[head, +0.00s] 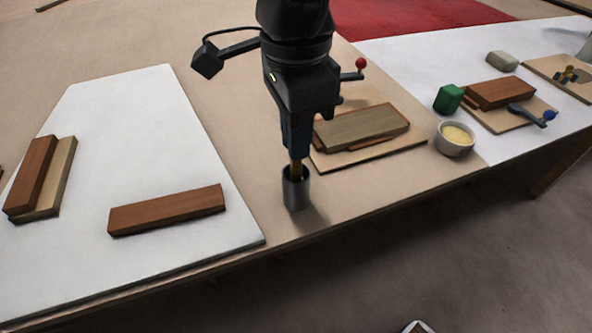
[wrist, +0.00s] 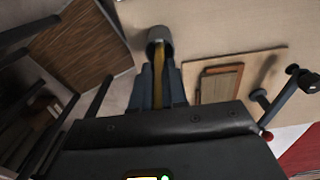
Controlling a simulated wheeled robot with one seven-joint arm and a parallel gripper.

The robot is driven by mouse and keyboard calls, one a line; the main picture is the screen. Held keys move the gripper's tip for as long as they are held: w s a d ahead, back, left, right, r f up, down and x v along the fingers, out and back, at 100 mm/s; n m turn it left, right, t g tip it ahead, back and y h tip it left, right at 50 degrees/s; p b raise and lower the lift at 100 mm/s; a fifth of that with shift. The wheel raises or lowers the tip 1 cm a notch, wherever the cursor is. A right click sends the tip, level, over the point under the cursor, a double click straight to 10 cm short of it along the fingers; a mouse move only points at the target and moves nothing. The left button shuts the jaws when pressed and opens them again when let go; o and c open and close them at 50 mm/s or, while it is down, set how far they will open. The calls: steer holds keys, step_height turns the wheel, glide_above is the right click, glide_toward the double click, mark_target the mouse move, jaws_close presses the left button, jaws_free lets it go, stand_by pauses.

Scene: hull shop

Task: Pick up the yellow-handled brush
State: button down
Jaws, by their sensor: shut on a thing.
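The yellow-handled brush (head: 296,167) stands upright in a grey metal cup (head: 296,190) near the table's front edge. My gripper (head: 295,150) is directly above the cup and shut on the brush's handle. In the wrist view the yellow handle (wrist: 159,75) runs between the two fingers (wrist: 159,88) into the mouth of the cup (wrist: 160,36). The brush's lower end is hidden inside the cup.
Right of the cup, a board (head: 370,153) carries wood blocks. Beyond it are a bowl of cream-coloured stuff (head: 455,139), a green block (head: 448,98) and another board (head: 508,115). At left, brown blocks (head: 168,209) lie on a white sheet (head: 130,130).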

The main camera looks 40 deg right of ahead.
stand_by(0.4)
step_height(320, 180, up, 10)
steer(key=shift+r+p, duration=0.1)
steer(key=shift+p, duration=0.3)
stand_by(2.4)
